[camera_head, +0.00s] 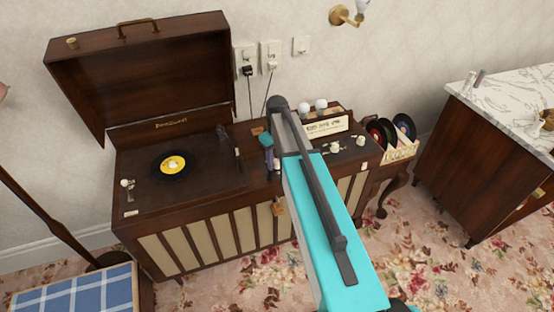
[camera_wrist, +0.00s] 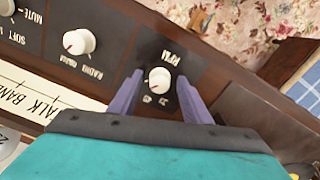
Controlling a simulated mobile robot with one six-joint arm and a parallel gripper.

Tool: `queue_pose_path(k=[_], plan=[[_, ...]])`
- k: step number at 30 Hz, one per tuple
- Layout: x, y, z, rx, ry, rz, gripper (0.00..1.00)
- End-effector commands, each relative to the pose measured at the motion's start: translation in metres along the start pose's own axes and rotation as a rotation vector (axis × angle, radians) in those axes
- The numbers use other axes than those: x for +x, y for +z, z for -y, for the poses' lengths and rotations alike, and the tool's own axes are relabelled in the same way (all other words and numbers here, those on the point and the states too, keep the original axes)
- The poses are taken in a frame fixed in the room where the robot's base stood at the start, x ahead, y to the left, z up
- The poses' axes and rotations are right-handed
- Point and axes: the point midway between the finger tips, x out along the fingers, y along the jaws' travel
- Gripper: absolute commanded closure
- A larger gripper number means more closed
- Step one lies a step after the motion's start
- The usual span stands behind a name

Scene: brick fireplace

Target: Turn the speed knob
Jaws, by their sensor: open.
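The speed knob (camera_wrist: 158,79) is a small white knob on a dark panel, marked RPM in the wrist view. My gripper (camera_wrist: 160,77) is open, with one purple finger on each side of the knob. I cannot tell whether either finger touches it. In the head view my gripper (camera_head: 268,157) is over the right part of the wooden record player console (camera_head: 190,204), and my arm hides part of the panel. I cannot make out the speed knob clearly there.
Another white knob (camera_wrist: 79,42), marked RADIO, is beside the speed knob. A black record (camera_head: 184,175) with a yellow label lies on the player, left of my gripper. The lid (camera_head: 150,75) stands open behind. A record rack (camera_head: 401,150) and a marble-topped cabinet (camera_head: 462,150) are at right.

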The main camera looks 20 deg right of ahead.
Motion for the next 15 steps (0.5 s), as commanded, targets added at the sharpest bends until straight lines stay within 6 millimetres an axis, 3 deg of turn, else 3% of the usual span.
queue_pose_path(k=[8, 15], plan=[[0.0004, 0.0, 0.0, 0.0, 0.0, 0.0, 0.56], [0.0002, 0.0, 0.0, 0.0, 0.0, 0.0, 0.97]])
